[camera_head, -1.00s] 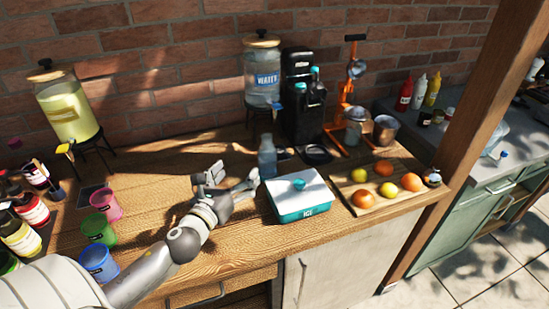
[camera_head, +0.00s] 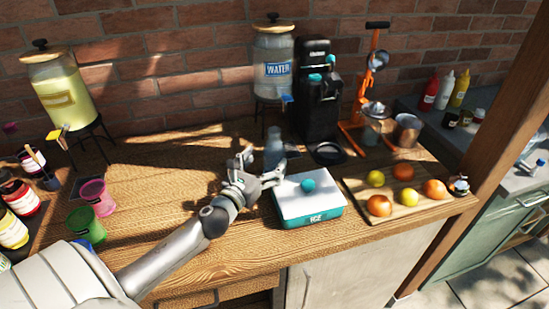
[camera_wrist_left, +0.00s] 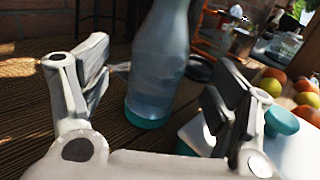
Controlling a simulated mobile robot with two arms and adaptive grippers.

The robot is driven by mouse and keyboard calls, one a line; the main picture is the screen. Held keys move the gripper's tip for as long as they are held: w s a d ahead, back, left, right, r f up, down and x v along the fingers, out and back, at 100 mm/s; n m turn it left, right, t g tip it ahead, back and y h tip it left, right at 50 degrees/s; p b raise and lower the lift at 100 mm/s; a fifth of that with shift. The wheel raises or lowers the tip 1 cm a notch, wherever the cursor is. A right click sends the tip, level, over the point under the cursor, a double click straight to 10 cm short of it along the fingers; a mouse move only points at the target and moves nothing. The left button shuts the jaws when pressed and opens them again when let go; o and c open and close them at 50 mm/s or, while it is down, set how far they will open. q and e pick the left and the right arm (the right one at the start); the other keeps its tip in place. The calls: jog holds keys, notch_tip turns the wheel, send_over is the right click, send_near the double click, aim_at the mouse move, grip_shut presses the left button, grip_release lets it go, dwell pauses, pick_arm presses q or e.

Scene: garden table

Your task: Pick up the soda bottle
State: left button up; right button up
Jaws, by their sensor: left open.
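The soda bottle (camera_head: 274,150) is a clear bluish bottle standing upright on the wooden table, just behind the ice box. In the left wrist view the bottle (camera_wrist_left: 160,65) has a teal base and stands between and just beyond the two fingers; its top is out of frame. My left gripper (camera_head: 262,168) is open, with its fingers pointing at the bottle from the front left. The fingers are apart from each other, and in the left wrist view the gripper (camera_wrist_left: 155,95) holds nothing. My right gripper is not in view.
The teal and white ice box (camera_head: 309,200) is close to the right of my left gripper. A black machine (camera_head: 316,100) and the water dispenser (camera_head: 273,65) stand behind the bottle. A board (camera_head: 430,208) with fruit lies right.

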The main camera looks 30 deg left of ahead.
aim_at(269, 157)
pick_arm(q)
jog(key=shift+w, duration=0.45)
jog(key=w+p, duration=0.1)
jog(key=w, duration=0.3)
jog(key=shift+a+r+p, duration=0.15)
jog(key=shift+a+p, duration=0.05)
jog(key=shift+p, duration=0.15)
jog(key=shift+w, duration=0.35)
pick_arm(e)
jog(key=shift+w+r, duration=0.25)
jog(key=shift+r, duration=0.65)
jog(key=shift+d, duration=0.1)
pick_arm(q)
jog(key=shift+c, duration=0.8)
jog(key=c, duration=1.3)
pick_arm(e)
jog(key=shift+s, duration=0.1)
pick_arm(q)
jog(key=shift+r, duration=0.25)
